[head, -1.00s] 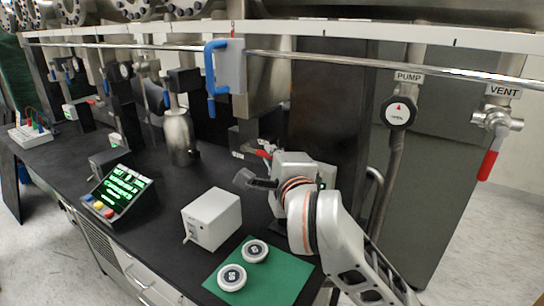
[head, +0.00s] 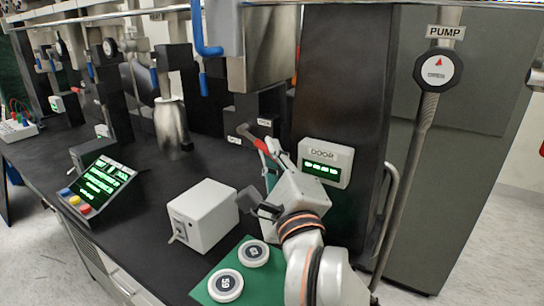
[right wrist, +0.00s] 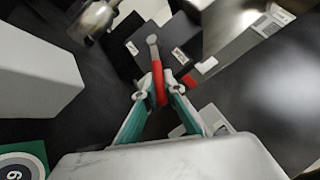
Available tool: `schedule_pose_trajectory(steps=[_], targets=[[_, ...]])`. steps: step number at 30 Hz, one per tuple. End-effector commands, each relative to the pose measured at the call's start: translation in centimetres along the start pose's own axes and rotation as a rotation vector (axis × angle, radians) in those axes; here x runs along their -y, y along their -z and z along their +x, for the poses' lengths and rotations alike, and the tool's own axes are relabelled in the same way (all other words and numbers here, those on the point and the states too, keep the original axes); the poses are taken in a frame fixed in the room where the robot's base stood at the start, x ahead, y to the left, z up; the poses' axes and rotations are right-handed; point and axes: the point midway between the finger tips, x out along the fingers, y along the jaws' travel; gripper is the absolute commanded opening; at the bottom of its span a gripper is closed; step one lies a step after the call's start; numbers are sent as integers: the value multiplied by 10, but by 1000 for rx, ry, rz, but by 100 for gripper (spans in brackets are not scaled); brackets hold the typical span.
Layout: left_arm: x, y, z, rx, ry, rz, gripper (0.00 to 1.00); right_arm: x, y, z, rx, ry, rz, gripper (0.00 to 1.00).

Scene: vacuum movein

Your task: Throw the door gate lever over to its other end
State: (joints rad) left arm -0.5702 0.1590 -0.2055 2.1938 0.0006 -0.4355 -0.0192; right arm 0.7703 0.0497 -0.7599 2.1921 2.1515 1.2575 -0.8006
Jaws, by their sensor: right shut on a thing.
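The door gate lever has a red handle (head: 257,140) and a grey metal end. It sits at a black block (right wrist: 150,62) with two small white labels, whose text I cannot read. My right gripper (right wrist: 159,92) is shut on the red handle (right wrist: 157,78), with a teal-lined finger on each side of it. In the head view my right gripper (head: 266,147) reaches the lever from the front right. The DOOR display box (head: 323,164), with green lit text, stands just right of the gripper. My left gripper is not in view.
A white box (head: 204,215) stands left of my right arm. Two round numbered weights (head: 226,285) lie on a green mat (head: 205,291). A steel vessel (head: 172,128) and a lit console (head: 100,185) stand further left. The PUMP knob (head: 437,69) is at right.

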Motion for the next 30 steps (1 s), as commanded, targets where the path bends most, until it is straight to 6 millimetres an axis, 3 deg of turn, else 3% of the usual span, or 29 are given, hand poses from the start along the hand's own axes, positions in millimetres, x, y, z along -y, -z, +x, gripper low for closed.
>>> schedule_pose_trajectory(steps=[1,2,26,29,30], targets=[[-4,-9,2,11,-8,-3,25,-16,7,0,-3,2,23,0],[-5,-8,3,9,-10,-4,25,-17,6,1,1,14,34,0],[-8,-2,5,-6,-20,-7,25,-15,1,3,31,113,118,0],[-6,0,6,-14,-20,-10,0,-15,1,3,31,113,118,0],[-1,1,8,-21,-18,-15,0,-15,1,3,31,113,118,0]])
